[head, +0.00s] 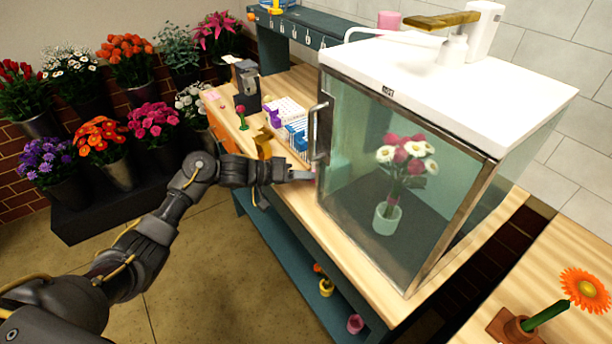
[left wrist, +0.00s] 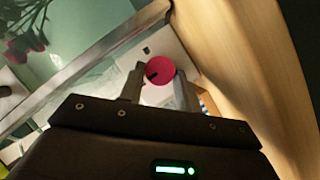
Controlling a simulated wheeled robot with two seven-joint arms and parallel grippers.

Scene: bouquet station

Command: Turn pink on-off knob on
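The knob is hidden there. My right gripper is not in view.
The cabinet has a white top and holds a vase of pink and white flowers (head: 389,218). It stands on a wooden bench (head: 350,262). Small tools and blue-white boxes (head: 297,133) lie behind my gripper. Flower buckets stand at left. The floor in front is clear.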

